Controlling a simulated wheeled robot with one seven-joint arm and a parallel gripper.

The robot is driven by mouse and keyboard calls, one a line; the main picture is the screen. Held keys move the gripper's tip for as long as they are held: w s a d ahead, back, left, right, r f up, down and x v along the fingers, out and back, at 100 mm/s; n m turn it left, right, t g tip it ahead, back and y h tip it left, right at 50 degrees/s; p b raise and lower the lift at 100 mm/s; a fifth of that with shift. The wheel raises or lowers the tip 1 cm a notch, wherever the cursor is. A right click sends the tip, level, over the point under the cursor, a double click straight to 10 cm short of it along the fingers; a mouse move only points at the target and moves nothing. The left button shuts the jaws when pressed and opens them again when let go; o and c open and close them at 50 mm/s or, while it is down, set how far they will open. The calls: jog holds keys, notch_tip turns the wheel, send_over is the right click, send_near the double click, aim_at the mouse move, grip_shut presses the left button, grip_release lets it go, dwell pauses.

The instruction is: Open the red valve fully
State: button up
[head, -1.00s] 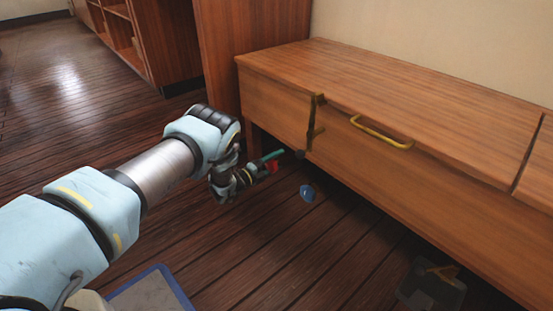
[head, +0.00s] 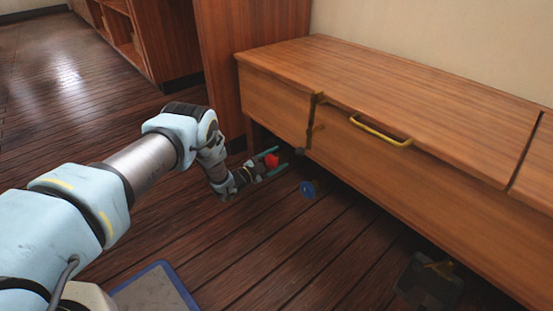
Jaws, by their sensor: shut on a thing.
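The red valve (head: 271,159) shows as a small red piece low in front of the wooden bench, near its left end. My gripper (head: 273,163) reaches it from the left, with its thin teal fingers on either side of the red piece. The fingers are shut on the red valve. The fingers and the gripper body hide part of the valve, so its exact turn cannot be told.
A blue valve wheel (head: 308,189) is close by on the right. The wooden bench (head: 400,165) with a yellow handle (head: 381,132) overhangs this spot. A dark box (head: 428,284) lies at the lower right. The wooden floor (head: 90,130) at the left is clear.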

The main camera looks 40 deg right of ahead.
aim_at(268, 164)
jog(key=n, duration=0.4)
jog(key=shift+s+f+n, duration=0.15)
jog(key=shift+n, duration=0.15)
jog(key=shift+s+n+b, duration=0.1)
jog(key=shift+n+b, duration=0.45)
jog(key=shift+n, duration=1.25)
jog(key=o, duration=1.3)
jog(key=shift+a, duration=0.15)
jog(key=a+p, duration=0.1)
jog(key=a, duration=0.2)
jog(key=a+p, duration=0.2)
jog(key=a, duration=0.1)
jog(key=a+p, duration=0.1)
jog(key=a, duration=0.2)
jog(key=shift+w+a, duration=0.15)
jog(key=shift+w, duration=0.15)
jog(key=shift+a+p, duration=0.3)
jog(key=shift+a, duration=0.35)
